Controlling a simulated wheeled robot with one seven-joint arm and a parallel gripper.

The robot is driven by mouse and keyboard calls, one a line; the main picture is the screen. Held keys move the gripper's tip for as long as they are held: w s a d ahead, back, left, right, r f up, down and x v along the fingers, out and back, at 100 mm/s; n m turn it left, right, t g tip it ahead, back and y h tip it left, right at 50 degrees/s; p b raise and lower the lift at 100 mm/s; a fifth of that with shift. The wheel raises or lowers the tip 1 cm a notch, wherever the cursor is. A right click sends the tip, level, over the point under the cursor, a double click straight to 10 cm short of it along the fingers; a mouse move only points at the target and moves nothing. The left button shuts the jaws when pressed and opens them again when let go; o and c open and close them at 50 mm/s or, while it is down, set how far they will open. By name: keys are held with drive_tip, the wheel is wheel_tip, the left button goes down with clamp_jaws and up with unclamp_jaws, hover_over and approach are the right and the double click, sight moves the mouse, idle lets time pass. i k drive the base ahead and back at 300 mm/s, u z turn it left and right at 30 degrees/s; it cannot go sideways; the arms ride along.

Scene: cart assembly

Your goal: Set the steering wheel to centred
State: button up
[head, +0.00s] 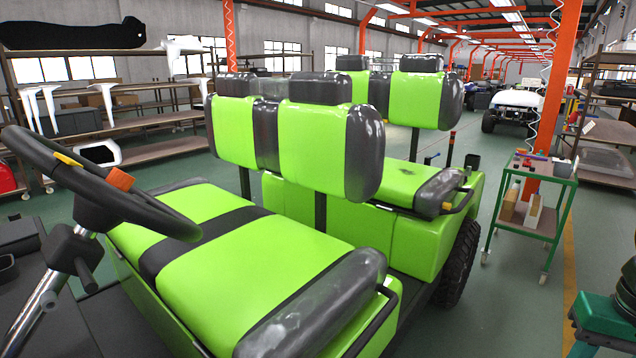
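The steering wheel (150,215) is at the left of the head view, seen nearly edge-on, with a thick black rim. A small yellow mark (68,159) shows on the rim. An orange block (120,179) shows at the rim, right of the yellow mark. A grey steering column (45,295) runs down from the wheel to the lower left, with a short dark lever beside it. The wheel's face is mostly hidden, so I cannot tell its turn angle exactly. My gripper is not in view.
The cart's green and black front seats (255,265) fill the middle, with more seats behind. A green trolley (530,205) with small items stands right. Shelves (130,135) line the left wall. Green floor is open between cart and trolley.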

sight(114, 189)
drive_tip(key=k, duration=1.25)
drive_tip(key=u, duration=0.5)
drive_tip(key=i, duration=1.05)
drive_tip(key=u, duration=0.55)
drive_tip(key=i, duration=0.35)
drive_tip(key=u, duration=0.15)
